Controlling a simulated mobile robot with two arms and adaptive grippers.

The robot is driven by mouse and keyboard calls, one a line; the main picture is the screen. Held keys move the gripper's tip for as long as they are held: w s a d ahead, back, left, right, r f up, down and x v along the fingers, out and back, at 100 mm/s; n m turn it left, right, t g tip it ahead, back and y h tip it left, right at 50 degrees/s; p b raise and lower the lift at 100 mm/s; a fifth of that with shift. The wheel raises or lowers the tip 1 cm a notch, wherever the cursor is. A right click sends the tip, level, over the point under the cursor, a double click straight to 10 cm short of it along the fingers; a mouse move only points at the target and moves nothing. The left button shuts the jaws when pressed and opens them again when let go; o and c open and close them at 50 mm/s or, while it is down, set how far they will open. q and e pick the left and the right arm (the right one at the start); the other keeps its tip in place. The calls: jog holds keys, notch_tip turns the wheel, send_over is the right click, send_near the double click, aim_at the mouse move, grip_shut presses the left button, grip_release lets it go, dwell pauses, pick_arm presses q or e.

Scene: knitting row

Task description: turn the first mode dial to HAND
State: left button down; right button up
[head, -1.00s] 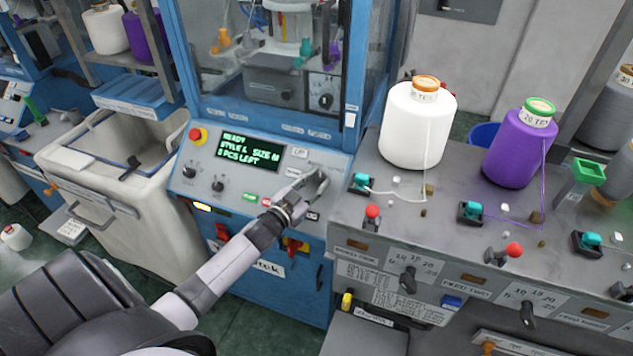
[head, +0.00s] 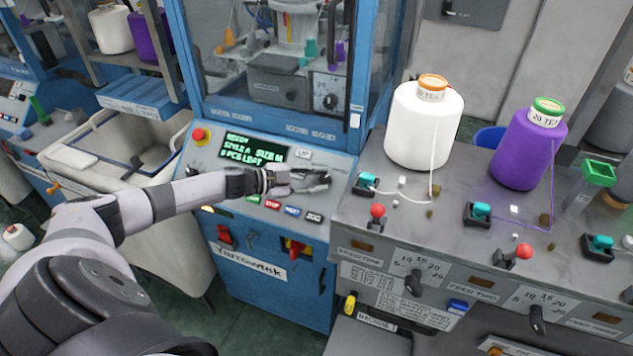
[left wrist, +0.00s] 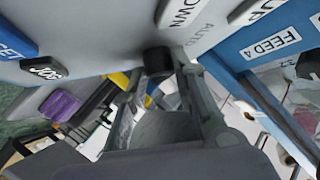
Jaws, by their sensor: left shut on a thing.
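My left gripper (head: 312,180) is at the right part of the blue machine's sloping control panel, beside the green-lettered display (head: 252,151). In the left wrist view the gripper (left wrist: 163,72) has its fingers shut on a dark knob (left wrist: 157,59) at the panel face. The word AUTO is printed beside this knob, so it looks like the mode dial. Its pointer and the word HAND cannot be read. In the head view the gripper covers the dial. The right gripper is not in view.
The panel has a red stop button (head: 199,134) and a row of coloured buttons, among them a black JOG button (left wrist: 47,68). To the right, a grey bench (head: 390,190) carries a white cone (head: 420,130), a purple cone (head: 520,155) and red-knobbed levers.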

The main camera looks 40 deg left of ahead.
pick_arm(q)
jog(key=shift+r+m, duration=0.15)
jog(key=shift+m, duration=0.25)
jog(key=c, duration=1.3)
grip_release()
jog(key=shift+a+v, duration=0.2)
jog(key=shift+v, duration=5.8)
jog(key=shift+w, duration=0.15)
